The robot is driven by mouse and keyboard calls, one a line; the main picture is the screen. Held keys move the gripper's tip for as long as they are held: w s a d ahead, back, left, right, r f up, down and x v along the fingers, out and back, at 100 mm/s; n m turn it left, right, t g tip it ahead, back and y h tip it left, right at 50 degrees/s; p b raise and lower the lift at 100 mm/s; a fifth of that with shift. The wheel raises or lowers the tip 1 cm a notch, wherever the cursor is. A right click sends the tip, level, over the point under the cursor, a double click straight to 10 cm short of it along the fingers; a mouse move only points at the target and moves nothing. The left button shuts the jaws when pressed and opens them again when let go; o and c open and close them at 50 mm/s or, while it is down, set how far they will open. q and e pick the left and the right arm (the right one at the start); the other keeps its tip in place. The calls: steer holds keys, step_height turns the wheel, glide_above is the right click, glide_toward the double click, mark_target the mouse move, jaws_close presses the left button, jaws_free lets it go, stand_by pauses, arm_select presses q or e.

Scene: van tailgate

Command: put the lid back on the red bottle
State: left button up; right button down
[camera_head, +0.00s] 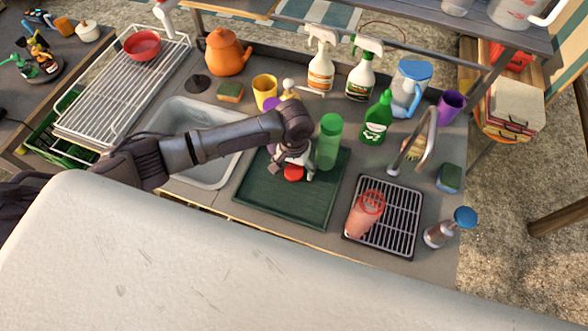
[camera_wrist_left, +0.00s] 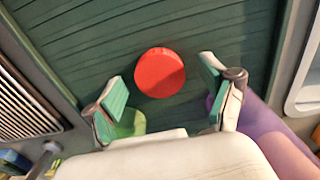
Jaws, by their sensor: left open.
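The red lid (camera_head: 293,172) lies flat on the dark green tray (camera_head: 305,212). The red bottle (camera_head: 361,218) appears upright on the black rack right of the tray, with its mouth uncovered. My left gripper (camera_head: 292,162) is open and empty, low over the tray at the lid. In the left wrist view the red lid (camera_wrist_left: 160,73) shows whole, just ahead of the gap between the open fingertips (camera_wrist_left: 164,82), and neither finger visibly touches it. My right gripper is not in view.
A green bottle (camera_head: 329,140) stands close right of my left gripper. A purple object (camera_head: 270,134) stands partly hidden behind my left arm. The sink (camera_head: 208,170) lies left of the tray. The black rack (camera_head: 400,222) lies right, below the tap (camera_head: 428,140). The tray's front is clear.

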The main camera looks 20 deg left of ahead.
mark_target(294, 170)
arm_select(q)
steer(key=c, duration=0.8)
step_height(294, 170, up, 10)
steer(key=b, duration=0.1)
steer(key=shift+b, duration=0.35)
